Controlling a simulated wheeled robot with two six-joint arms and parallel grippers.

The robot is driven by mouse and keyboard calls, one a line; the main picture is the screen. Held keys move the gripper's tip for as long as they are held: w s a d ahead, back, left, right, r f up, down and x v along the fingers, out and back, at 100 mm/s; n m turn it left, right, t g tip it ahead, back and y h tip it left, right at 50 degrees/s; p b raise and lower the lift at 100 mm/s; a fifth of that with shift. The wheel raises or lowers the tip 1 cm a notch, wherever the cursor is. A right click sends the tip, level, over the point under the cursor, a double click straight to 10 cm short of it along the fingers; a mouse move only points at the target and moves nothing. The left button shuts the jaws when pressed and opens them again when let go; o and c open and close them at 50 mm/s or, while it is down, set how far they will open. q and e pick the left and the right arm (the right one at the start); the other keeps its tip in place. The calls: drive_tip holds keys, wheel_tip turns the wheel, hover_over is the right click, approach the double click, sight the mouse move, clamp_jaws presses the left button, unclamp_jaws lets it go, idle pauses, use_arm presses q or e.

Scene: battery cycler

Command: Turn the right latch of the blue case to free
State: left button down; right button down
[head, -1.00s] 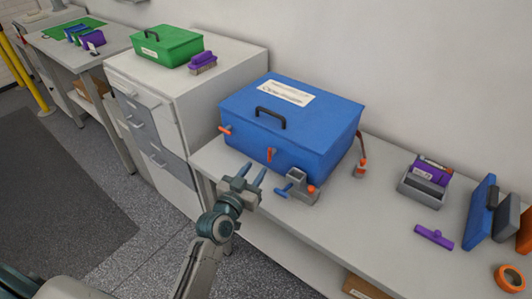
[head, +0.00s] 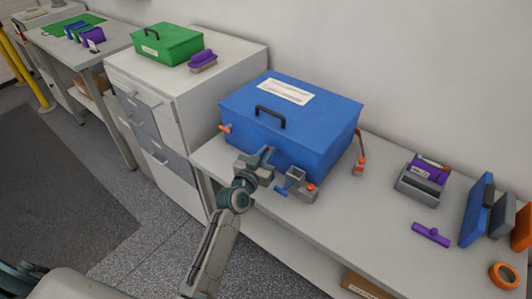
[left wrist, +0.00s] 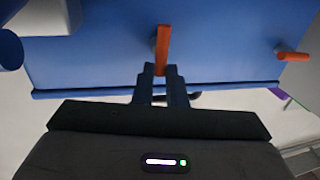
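The blue case (head: 300,115) stands on the long white bench with its lid down and a black handle on top. Its right latch (head: 270,149) is a small orange lever on the front, partly hidden by my left gripper (head: 265,160). In the left wrist view the right latch (left wrist: 162,45) stands upright, its end between the fingertips of my left gripper (left wrist: 160,75). The fingers are close together, one on each side of the latch. The left latch (head: 225,128) sticks out sideways; it also shows in the left wrist view (left wrist: 292,53). My right gripper is not in view.
A grey fixture with a blue lever (head: 295,183) stands close to the right of my left gripper. An orange-topped lever (head: 360,160) is beside the case's right side. A purple-filled grey holder (head: 420,185) is further right. A green case (head: 168,45) stands on the cabinet.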

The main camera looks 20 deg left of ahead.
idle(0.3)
use_arm(q)
drive_tip(key=n+p, duration=0.3)
drive_tip(key=shift+w+a+r+g, duration=0.1)
drive_tip(key=shift+a+r+g, duration=0.1)
drive_tip(key=shift+a+g, duration=0.15)
drive_tip(key=n+p, duration=0.1)
drive_tip(key=n, duration=0.1)
drive_tip(key=n+g+p, duration=0.1)
drive_tip(key=n, duration=0.1)
drive_tip(key=shift+w+a+f+p, duration=0.15)
drive_tip(key=shift+a+f+p, duration=0.05)
drive_tip(key=shift+a+p, duration=0.2)
drive_tip(key=n+h, duration=0.1)
drive_tip(key=n, duration=0.2)
drive_tip(key=f+n+g, duration=0.1)
drive_tip(key=n, duration=0.1)
drive_tip(key=a+n+h+p, duration=0.1)
drive_tip(key=n, duration=0.2)
drive_tip(key=shift+w+f+n+h, duration=0.2)
drive_tip(key=shift+f+n+h, duration=0.1)
drive_tip(key=shift+f, duration=0.1)
